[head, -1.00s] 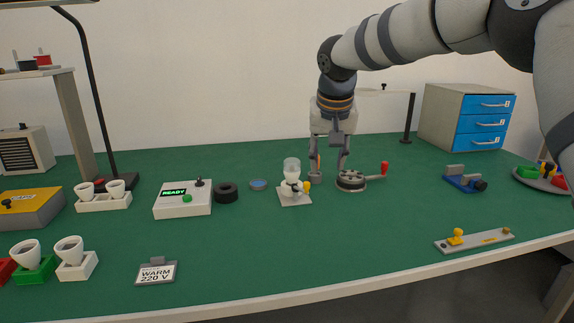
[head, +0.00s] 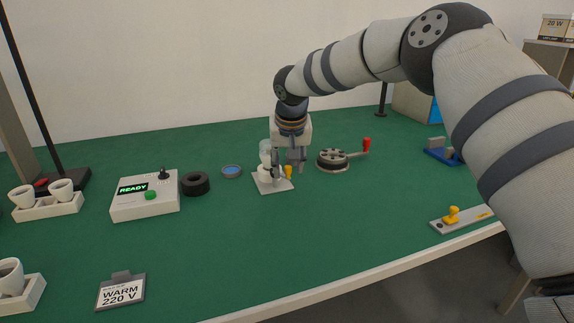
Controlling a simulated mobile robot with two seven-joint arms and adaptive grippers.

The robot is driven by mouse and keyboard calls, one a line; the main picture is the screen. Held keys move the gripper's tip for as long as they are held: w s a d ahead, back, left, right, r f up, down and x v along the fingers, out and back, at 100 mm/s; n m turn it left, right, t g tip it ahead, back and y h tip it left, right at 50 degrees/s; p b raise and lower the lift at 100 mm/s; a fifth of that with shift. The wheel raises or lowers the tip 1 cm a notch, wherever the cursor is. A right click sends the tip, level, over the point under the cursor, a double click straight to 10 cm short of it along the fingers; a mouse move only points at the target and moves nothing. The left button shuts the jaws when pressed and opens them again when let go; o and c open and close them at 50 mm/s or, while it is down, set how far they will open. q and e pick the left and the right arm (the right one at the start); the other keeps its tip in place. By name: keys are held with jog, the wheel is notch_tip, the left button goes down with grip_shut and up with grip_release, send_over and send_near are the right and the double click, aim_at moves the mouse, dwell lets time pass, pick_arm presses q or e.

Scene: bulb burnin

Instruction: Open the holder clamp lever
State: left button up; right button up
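The bulb holder (head: 265,186) is a white block on a pale square plate near the middle of the table. A whitish bulb (head: 265,146) stands upright in it. The yellow clamp lever (head: 288,173) sticks up at the holder's right side. My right gripper (head: 288,170) points down at the holder, its fingers apart on either side of the lever in the picture. They partly cover the holder and bulb. I cannot tell whether a finger touches the lever. My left gripper is out of view.
Left of the holder are a small blue-topped dish (head: 232,171), a black ring (head: 195,184) and a control box (head: 146,196) reading READY. A round device with a red-knobbed crank (head: 333,160) stands close on the right.

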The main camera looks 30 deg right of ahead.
jog(key=shift+r, duration=0.1)
grip_shut()
